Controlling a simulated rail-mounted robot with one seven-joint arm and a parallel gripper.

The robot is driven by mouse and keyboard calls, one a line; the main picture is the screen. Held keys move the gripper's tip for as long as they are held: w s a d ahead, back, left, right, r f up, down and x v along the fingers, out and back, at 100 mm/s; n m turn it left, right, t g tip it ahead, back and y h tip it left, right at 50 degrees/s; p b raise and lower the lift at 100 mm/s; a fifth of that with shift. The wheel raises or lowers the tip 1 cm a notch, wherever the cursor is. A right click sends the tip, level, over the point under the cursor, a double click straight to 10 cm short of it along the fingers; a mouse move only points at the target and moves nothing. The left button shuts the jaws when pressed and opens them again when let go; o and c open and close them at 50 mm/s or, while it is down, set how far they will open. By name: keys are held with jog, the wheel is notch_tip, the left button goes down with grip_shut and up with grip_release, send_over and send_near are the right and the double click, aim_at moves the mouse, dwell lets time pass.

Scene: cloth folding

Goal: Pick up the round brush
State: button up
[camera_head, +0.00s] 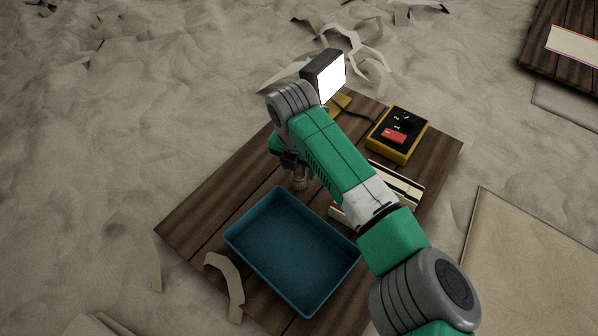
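My gripper (290,160) points down over the wooden board, left of the middle, partly hidden by my own green and grey arm. Its fingers are small and dark, and I cannot tell whether they are open or shut. A small brownish, rounded object (300,181) shows just below and right of the gripper, near the top edge of the blue tray. It may be the round brush, but it is too small and too covered to be sure. I cannot tell whether the gripper touches it.
The blue tray (233,237) is empty on the board (190,224). A yellow box (412,137) with a red part, a lit lamp (331,80) and pale striped strips (405,186) lie beyond or under my arm. A curved beige shard (232,285) lies at the tray's left. Sand surrounds the board.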

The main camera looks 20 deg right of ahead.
jog(key=c, duration=0.9)
notch_tip(320, 180, up, 10)
jog(key=shift+r, duration=0.1)
jog(key=shift+c, duration=0.2)
